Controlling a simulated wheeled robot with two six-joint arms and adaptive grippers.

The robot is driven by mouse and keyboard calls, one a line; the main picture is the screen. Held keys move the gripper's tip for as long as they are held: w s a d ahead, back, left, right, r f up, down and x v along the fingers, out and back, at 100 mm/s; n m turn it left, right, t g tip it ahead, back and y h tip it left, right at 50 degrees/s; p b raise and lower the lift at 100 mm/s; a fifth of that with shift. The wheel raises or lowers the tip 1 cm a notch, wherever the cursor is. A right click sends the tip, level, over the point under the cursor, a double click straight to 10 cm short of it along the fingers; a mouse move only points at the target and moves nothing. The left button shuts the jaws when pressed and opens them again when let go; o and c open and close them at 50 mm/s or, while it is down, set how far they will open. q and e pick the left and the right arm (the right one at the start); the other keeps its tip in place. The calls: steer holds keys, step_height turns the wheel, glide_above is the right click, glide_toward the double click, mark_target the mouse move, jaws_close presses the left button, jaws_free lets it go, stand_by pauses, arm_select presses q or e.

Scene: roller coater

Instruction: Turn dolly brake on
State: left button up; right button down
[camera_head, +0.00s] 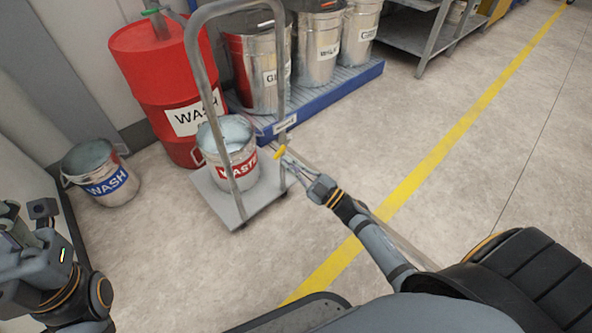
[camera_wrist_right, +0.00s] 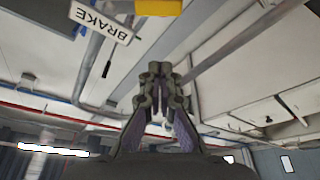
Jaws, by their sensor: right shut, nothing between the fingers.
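The dolly (camera_head: 205,194) is a grey platform with a tall tubular handle frame, and a WASTE bucket (camera_head: 232,165) stands on it. A yellow brake piece (camera_head: 280,152) sits at the right post of the frame. In the right wrist view, the yellow piece (camera_wrist_right: 158,6) shows at the top edge beside a white BRAKE label (camera_wrist_right: 100,22). My right gripper (camera_head: 287,159) is shut and empty, with its tips close to the yellow piece; I cannot tell if they touch. Its closed fingers also show in the right wrist view (camera_wrist_right: 160,95). My left gripper (camera_head: 18,228) is partly seen at the lower left, its fingers unclear.
A red WASH drum (camera_head: 150,70) stands behind the dolly, and a WASH bucket (camera_head: 100,175) stands by the left wall. Several metal drums stand on a blue pallet (camera_head: 345,88) behind. The floor to the right, with a yellow line (camera_head: 440,150), is clear.

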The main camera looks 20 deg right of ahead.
mark_target(280, 152)
steer(key=w+b, duration=0.1)
steer(key=w+f+b, duration=0.1)
steer(key=w+b, duration=0.2)
steer(key=w, duration=0.1)
steer(key=shift+w+a+f, duration=0.15)
steer(key=shift+a+f, duration=0.1)
steer(key=shift+f, duration=0.15)
